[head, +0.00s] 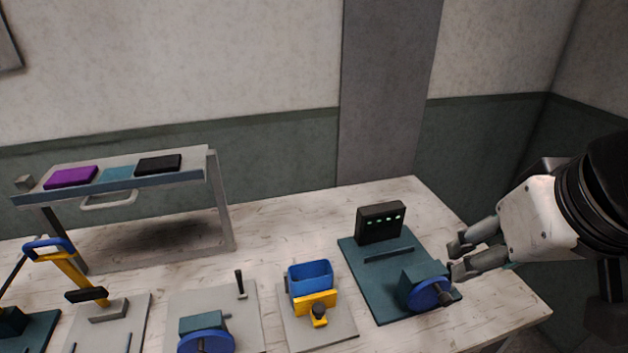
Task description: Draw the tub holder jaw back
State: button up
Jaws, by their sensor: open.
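A blue tub (310,276) sits in a holder on a light grey base plate (325,330) at the middle front of the table. The yellow jaw (315,302) stands at the tub's front side and has a dark knob (319,315) on its front. The jaw looks close against the tub; whether they touch cannot be told. My gripper (456,257) is open and empty. It is well to the right of the tub holder, by the blue wheel of the dark green fixture. Whether it touches that wheel is unclear.
The dark green fixture (372,290) carries a black box with green lights (380,222) and a blue wheel (430,294). A raised shelf (120,180) stands at back left.

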aim_at(317, 304)
jog(key=i+j+u, duration=0.1)
jog(key=u, duration=0.45)
jog(key=k+j+u, duration=0.1)
jog(key=j, duration=0.25)
jog(key=k+j+u, duration=0.25)
jog(key=j, duration=0.45)
jog(key=k+j+u, duration=0.1)
jog(key=j, duration=0.25)
jog(key=k, duration=0.1)
